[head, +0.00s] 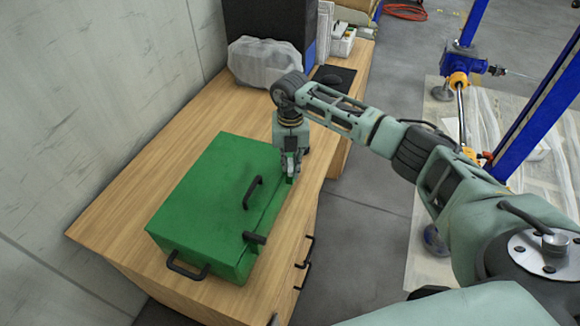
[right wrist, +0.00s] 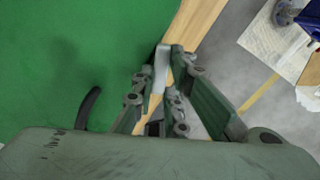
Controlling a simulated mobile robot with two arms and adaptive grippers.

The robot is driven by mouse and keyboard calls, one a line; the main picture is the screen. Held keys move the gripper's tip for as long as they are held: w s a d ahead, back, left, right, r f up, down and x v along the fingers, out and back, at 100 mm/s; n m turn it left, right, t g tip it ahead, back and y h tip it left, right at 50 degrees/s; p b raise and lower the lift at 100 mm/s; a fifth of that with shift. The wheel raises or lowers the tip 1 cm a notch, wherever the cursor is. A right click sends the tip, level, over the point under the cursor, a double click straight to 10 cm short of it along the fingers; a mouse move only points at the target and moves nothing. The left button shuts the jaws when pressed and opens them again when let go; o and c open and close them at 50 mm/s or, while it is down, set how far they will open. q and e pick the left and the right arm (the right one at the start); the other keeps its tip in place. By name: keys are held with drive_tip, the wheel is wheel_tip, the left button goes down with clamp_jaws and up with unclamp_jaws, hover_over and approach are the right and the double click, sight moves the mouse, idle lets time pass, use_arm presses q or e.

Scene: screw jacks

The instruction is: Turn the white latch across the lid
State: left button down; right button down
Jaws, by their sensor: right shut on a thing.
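A closed green case (head: 205,195) lies on the wooden desk, with a black handle (head: 252,191) on its lid. My right gripper (head: 291,177) reaches down at the case's far right edge. In the right wrist view my right gripper (right wrist: 170,52) is shut on a pale latch (right wrist: 160,72) at the edge of the green lid (right wrist: 75,45). The gripper's fingers hide part of the latch, and in the head view it cannot be made out clearly. A dark latch (head: 254,238) sits at the near right edge of the case. My left gripper is not in view.
The desk (head: 120,205) has clear wood left of the case. A wrapped grey bundle (head: 262,62) and a black mat (head: 334,77) lie at the back. Black drawer handles (head: 306,252) stick out at the desk's front. A wall runs along the left.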

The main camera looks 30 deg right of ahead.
drive_tip(key=n+b, duration=0.1)
drive_tip(key=n, duration=0.1)
drive_tip(key=n+b, duration=0.1)
drive_tip(key=shift+d+f+n+b, duration=0.15)
drive_tip(key=shift+n+b, duration=0.2)
drive_tip(key=shift+n, duration=0.05)
drive_tip(key=n+b, duration=0.2)
drive_tip(key=n, duration=0.1)
drive_tip(key=shift+d+n+b, duration=0.1)
drive_tip(key=shift+n+b, duration=0.2)
drive_tip(key=n+b, duration=0.2)
drive_tip(key=n, duration=0.1)
drive_tip(key=shift+w+d+n+b, duration=0.1)
drive_tip(key=shift+n+b, duration=0.55)
drive_tip(key=shift+n, duration=0.75)
drive_tip(key=shift+r+n, duration=0.2)
drive_tip(key=shift+n, duration=0.1)
drive_tip(key=c, duration=1.8)
unclamp_jaws()
drive_tip(key=shift+o, duration=0.2)
